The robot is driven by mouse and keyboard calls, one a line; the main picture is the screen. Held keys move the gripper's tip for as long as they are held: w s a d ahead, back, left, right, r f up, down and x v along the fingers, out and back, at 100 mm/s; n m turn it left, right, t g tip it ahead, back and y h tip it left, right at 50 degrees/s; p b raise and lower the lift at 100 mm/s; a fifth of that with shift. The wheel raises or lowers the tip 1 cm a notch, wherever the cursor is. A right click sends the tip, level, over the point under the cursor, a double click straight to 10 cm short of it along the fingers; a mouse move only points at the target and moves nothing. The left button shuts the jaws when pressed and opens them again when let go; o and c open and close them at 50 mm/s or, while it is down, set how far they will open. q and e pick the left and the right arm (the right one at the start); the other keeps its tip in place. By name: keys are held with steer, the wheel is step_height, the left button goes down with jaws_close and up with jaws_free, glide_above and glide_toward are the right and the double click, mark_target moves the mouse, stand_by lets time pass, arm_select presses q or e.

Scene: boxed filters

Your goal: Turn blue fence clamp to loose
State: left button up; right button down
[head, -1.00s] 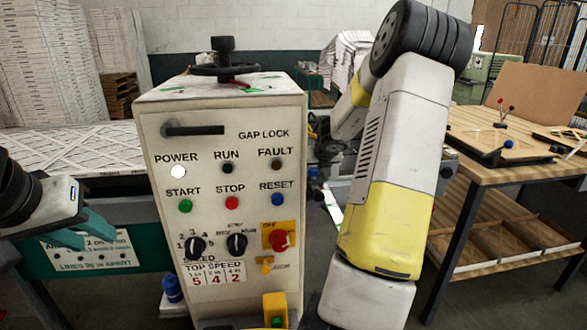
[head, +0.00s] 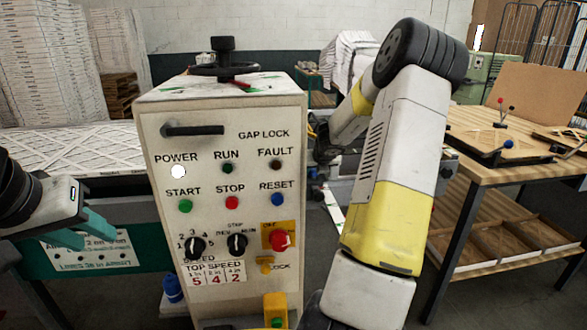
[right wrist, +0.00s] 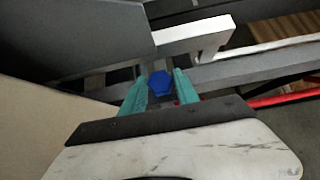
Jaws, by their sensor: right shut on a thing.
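The blue fence clamp (right wrist: 160,84) shows in the right wrist view as a small blue knob on a grey metal rail. My right gripper (right wrist: 161,80) has its teal fingers on either side of this knob and is shut on it. In the head view the right forearm reaches away behind the control cabinet, and its fingers are hard to make out there. My left gripper (head: 88,230) is at the left of the head view with its teal fingers apart and empty, in front of the machine's green side.
The control cabinet (head: 222,130) stands in the middle, with a black handwheel (head: 222,68) on top. A wooden workbench (head: 500,140) stands at the right. In the right wrist view a light metal bar (right wrist: 195,37) lies just beyond the clamp, and a red bar (right wrist: 285,96) runs at the right.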

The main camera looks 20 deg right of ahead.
steer(key=shift+n+y, duration=0.3)
steer(key=shift+n, duration=0.1)
steer(key=n+y, duration=0.1)
steer(key=n, duration=0.1)
steer(key=n+y, duration=0.1)
steer(key=y, duration=0.1)
steer(key=shift+d+n, duration=0.3)
steer(key=shift+n, duration=0.1)
steer(key=n+y, duration=0.2)
steer(key=n, duration=0.1)
steer(key=n+g+y, duration=0.1)
steer(key=shift+d, duration=0.25)
steer(key=n+g+y, duration=0.1)
steer(key=n+y, duration=0.1)
steer(key=n, duration=0.1)
steer(key=n+g, duration=0.1)
steer(key=n, duration=0.1)
steer(key=shift+w+d+f+g+y, duration=0.1)
steer(key=shift+w+d+g+y, duration=0.05)
steer(key=shift+w+g+y, duration=0.2)
steer(key=shift+n+g+y, duration=0.65)
steer(key=shift+n+g, duration=0.7)
steer(key=shift+n, duration=0.55)
steer(key=shift+n+g, duration=0.3)
steer(key=shift+n, duration=0.1)
steer(key=c, duration=0.9)
jaws_free()
